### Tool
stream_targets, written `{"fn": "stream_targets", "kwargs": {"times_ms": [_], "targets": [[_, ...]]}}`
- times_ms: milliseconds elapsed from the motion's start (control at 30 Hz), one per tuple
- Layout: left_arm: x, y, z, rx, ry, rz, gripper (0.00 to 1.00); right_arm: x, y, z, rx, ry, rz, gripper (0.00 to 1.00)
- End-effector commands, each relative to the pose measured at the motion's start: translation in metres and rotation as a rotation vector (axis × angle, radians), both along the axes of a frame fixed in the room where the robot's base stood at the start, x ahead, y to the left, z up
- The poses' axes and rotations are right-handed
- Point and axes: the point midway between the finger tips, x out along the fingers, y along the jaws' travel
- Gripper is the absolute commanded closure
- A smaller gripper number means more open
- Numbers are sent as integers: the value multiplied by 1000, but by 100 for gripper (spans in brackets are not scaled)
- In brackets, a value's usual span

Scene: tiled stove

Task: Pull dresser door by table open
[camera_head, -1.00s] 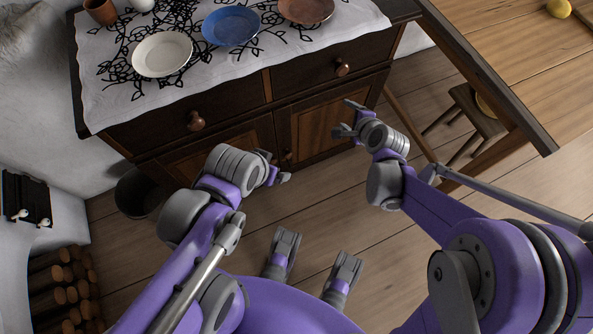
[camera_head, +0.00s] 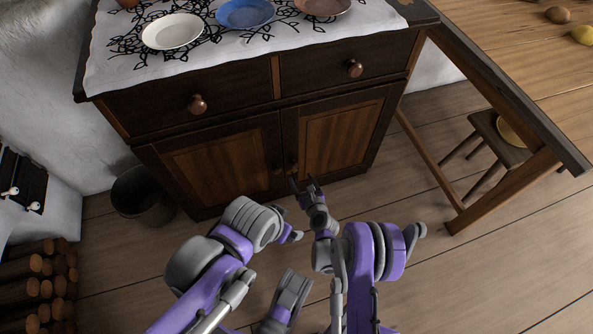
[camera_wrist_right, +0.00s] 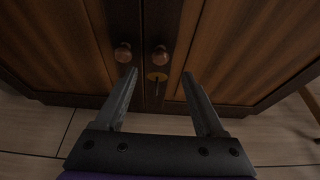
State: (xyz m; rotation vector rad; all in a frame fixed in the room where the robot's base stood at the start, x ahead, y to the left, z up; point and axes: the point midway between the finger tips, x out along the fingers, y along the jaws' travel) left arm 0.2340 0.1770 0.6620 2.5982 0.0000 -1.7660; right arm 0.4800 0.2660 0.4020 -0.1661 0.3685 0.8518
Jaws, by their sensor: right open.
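The dark wooden dresser (camera_head: 205,108) has two lower doors, both shut. The right door (camera_head: 345,137), on the side of the table (camera_head: 517,110), has a small round knob at its inner edge. In the right wrist view this knob (camera_wrist_right: 160,53) lies just beyond and between the fingertips, above a brass keyhole plate (camera_wrist_right: 157,77). The left door's knob (camera_wrist_right: 123,52) is beside it, outside the fingers. My right gripper (camera_head: 304,180) is open and empty, close in front of the doors. My left gripper (camera_head: 292,237) hangs lower left of it, away from the dresser; its jaws are unclear.
Two drawers with knobs sit above the doors. Plates, including a blue plate (camera_head: 245,13), stand on the cloth on top. A dark bucket (camera_head: 143,197) is left of the dresser. A stool (camera_head: 493,140) stands by the table. The floor before the dresser is clear.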

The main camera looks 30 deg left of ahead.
Motion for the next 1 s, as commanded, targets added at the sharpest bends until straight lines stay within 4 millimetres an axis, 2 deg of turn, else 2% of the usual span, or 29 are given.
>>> {"fn": "stream_targets", "kwargs": {"times_ms": [200,400,600,833,867,1000], "targets": [[2,0,-10,0,2,0,9,26,31,-18,-1,-1,3,29],[3,0,-15,0,2,0,9,44,51,-29,-2,-2,1,29],[3,0,-17,0,2,0,9,51,59,-32,-2,-2,1,29],[3,0,-17,0,2,0,9,51,60,-32,-2,-2,1,29],[3,0,-17,0,2,0,9,51,60,-32,-2,-3,2,30],[3,0,-17,0,2,0,9,51,60,-32,-2,-3,2,55]]}}
